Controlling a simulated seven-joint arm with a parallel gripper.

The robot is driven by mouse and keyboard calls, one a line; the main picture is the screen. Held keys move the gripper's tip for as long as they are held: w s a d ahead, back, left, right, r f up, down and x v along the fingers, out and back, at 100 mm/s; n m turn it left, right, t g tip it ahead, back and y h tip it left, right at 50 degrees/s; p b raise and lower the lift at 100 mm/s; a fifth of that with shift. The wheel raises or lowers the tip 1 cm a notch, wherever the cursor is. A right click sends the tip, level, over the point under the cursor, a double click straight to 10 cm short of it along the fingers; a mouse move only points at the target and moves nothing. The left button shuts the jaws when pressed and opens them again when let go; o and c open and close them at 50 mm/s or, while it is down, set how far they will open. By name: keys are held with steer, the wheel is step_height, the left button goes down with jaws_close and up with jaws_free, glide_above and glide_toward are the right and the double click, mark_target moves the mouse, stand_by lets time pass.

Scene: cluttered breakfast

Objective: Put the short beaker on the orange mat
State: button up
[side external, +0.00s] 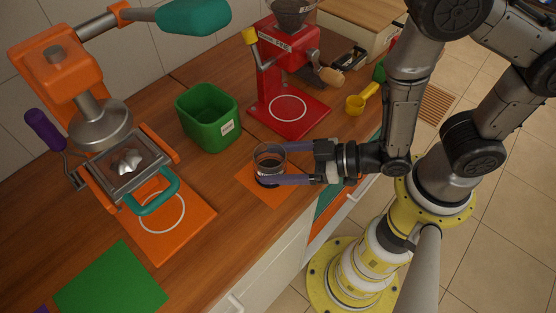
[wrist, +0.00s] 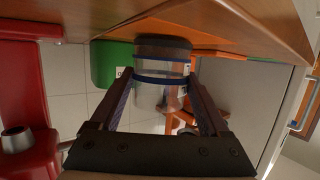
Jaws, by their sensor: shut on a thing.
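The short beaker (side external: 269,163) is clear glass with dark contents at its bottom. It stands upright over the orange mat (side external: 276,197) near the counter's front edge. My gripper (side external: 272,165) reaches in from the right and is shut on the beaker, one finger on each side. In the wrist view the beaker (wrist: 160,68) sits between the fingers of my gripper (wrist: 160,84). Its dark base is close to the orange mat (wrist: 218,53); I cannot tell whether they touch. The beaker and fingers hide part of the mat.
A green bin (side external: 208,118) stands behind left, and a red grinder (side external: 287,85) behind. An orange press (side external: 165,215) with a teal handle is at left. A green mat (side external: 110,280) lies front left. A yellow scoop (side external: 361,100) lies back right. Bare counter surrounds the orange mat's left side.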

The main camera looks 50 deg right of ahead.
steer(key=shift+f, duration=0.1)
steer(key=o, duration=1.4)
steer(key=shift+s+r, duration=0.1)
steer(key=shift+r, duration=0.1)
steer(key=v, duration=0.4)
steer(key=shift+s, duration=0.15)
steer(key=shift+s+d+r, duration=0.1)
steer(key=shift+d+r, duration=0.1)
steer(key=shift+r, duration=3.35)
